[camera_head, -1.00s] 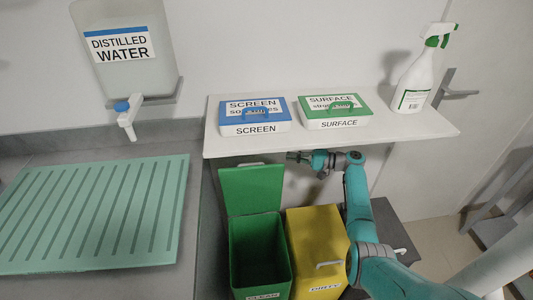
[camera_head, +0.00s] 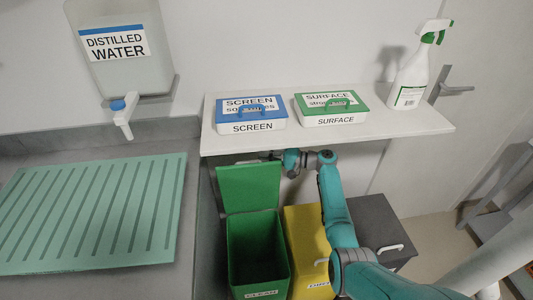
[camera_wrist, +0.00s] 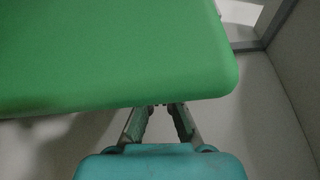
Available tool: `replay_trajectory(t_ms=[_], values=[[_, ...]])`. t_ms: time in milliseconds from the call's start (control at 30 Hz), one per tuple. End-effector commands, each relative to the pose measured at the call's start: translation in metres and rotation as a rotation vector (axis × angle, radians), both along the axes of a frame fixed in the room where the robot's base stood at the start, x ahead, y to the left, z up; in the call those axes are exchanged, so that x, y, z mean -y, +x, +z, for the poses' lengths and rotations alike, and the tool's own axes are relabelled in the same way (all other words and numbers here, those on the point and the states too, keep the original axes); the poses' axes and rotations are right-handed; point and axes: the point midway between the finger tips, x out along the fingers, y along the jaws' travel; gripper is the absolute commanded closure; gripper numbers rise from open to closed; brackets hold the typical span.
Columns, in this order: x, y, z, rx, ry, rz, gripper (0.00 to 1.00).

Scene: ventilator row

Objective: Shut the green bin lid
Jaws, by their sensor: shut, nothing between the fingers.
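The green bin (camera_head: 258,255) stands on the floor, marked CLEAN, with its inside visible from above. Its green lid (camera_head: 249,188) is hinged up, standing upright at the back of the bin. The lid fills the upper left of the wrist view (camera_wrist: 110,50). My gripper (camera_head: 274,157) is at the lid's top edge, just under the white shelf; its tips are partly hidden. In the wrist view my gripper (camera_wrist: 158,108) shows its fingers converging, shut and empty, with the tips behind the lid's edge. I cannot tell whether they touch the lid.
A yellow bin (camera_head: 305,240) and a grey bin (camera_head: 372,230) stand to the right. The white shelf (camera_head: 400,127) overhangs, carrying a blue-lidded box (camera_head: 250,115), a green-lidded box (camera_head: 330,108) and a spray bottle (camera_head: 413,80). A grey counter with a green mat (camera_head: 95,215) lies left.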

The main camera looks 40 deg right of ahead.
Motion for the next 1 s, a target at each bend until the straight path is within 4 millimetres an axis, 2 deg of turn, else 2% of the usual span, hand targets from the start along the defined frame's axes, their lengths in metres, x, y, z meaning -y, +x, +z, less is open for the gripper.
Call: replay_trajectory(t_ms=[200, 767, 1000], values=[[-0.006, -0.009, 0.001, 0.001, -0.001, 0.0, 1.0], [-0.009, -0.014, 0.002, 0.017, -0.013, 0.0, 1.0], [-0.023, -0.034, 0.002, 0.109, -0.074, 0.001, 1.0]])
